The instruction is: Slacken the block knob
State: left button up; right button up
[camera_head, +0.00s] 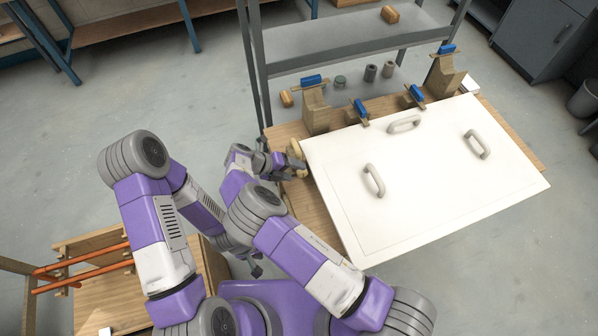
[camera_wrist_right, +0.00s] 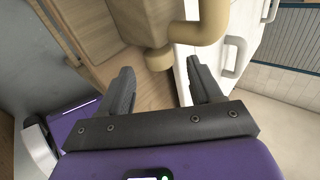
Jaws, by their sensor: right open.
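A tan rounded knob (camera_wrist_right: 158,60) with a thick bent tan bar (camera_wrist_right: 200,28) shows in the right wrist view, beside a wooden block (camera_wrist_right: 85,28). The same tan piece (camera_head: 297,151) is small in the head view, at the left edge of the white panel. My right gripper (camera_wrist_right: 163,84) is open, its fingers spread either side of the knob's line. The knob lies just past the fingertips, with nothing held. In the head view the right gripper (camera_head: 284,160) is beside the tan piece. My left gripper (camera_head: 255,264) is low, near my base, partly hidden by arm links.
The white panel (camera_head: 420,200) with several grey handles lies on a wooden table (camera_head: 520,150). Wooden blocks with blue-topped clamps (camera_head: 316,105) line its back edge. A grey metal shelf (camera_head: 350,45) stands behind. A wooden bench with orange pipes (camera_head: 95,260) is at left.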

aim_at(298, 173)
jog(key=shift+x, duration=1.8)
jog(key=shift+w, duration=0.1)
jog(key=shift+a, duration=0.1)
jog(key=c, duration=1)
jog(key=shift+f+b, duration=0.2)
jog(key=shift+b, duration=0.25)
jog(key=shift+c, duration=0.2)
jog(key=h+b, duration=0.2)
jog(key=b, duration=0.1)
jog(key=f+t+h+b, duration=0.1)
jog(key=h+b, duration=0.1)
jog(key=b, duration=0.1)
jog(key=shift+a, duration=0.1)
jog(key=shift+r+t+h+b, duration=0.3)
jog(key=shift+h+b, duration=0.3)
jog(key=shift+b, duration=0.2)
